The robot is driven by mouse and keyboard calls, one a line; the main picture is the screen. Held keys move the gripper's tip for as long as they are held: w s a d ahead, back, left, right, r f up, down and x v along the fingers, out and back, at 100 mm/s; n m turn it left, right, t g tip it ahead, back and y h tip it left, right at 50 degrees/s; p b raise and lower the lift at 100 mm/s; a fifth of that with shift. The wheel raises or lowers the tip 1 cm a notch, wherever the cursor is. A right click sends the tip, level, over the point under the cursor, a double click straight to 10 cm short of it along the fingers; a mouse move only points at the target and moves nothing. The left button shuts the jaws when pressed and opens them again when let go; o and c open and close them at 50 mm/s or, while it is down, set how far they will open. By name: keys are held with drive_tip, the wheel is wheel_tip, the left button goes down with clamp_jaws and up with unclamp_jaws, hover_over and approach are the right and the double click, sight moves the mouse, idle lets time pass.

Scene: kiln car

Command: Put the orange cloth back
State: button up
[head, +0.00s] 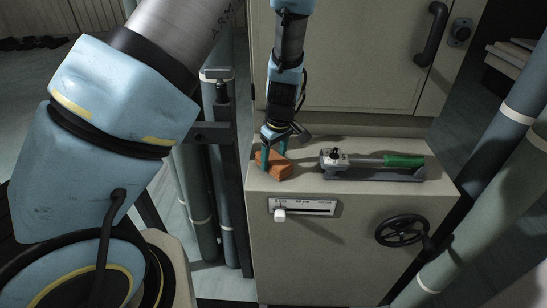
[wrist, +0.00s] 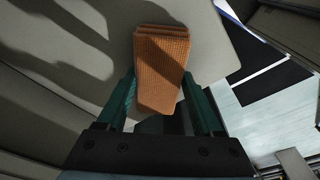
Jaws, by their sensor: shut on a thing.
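The orange cloth (head: 275,166) is a folded, textured pad at the left end of the beige cabinet's top ledge (head: 310,182). In the wrist view the cloth (wrist: 162,68) lies between the two green fingers. My gripper (head: 274,152) points down and is shut on the cloth; it also shows in the wrist view (wrist: 168,100). The cloth is at the ledge surface; whether it touches or hangs just above it I cannot tell.
A green-handled tool (head: 385,161) lies in a grey holder to the right of the cloth. A slider with a white knob (head: 281,215) and a black handwheel (head: 403,232) are on the cabinet front. Pipes (head: 500,170) stand at the right.

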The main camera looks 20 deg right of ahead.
drive_tip(key=o, duration=1.2)
drive_tip(key=shift+o, duration=0.2)
drive_tip(key=shift+r, duration=0.15)
drive_tip(key=shift+s+d+r+p, duration=0.1)
drive_tip(key=shift+s+r+p, duration=0.1)
drive_tip(key=shift+r+p, duration=1.1)
drive_tip(key=shift+s+d+r+p, duration=0.1)
drive_tip(key=shift+s+r+p, duration=0.1)
drive_tip(key=shift+r+p, duration=1.05)
drive_tip(key=shift+s+r, duration=0.15)
drive_tip(key=shift+r, duration=1.15)
wheel_tip(320, 180, up, 11)
drive_tip(key=s+b, duration=0.1)
drive_tip(key=b, duration=0.1)
drive_tip(key=shift+s+d+f+b, duration=0.15)
drive_tip(key=shift+s+d+b, duration=0.1)
drive_tip(key=shift+b, duration=0.1)
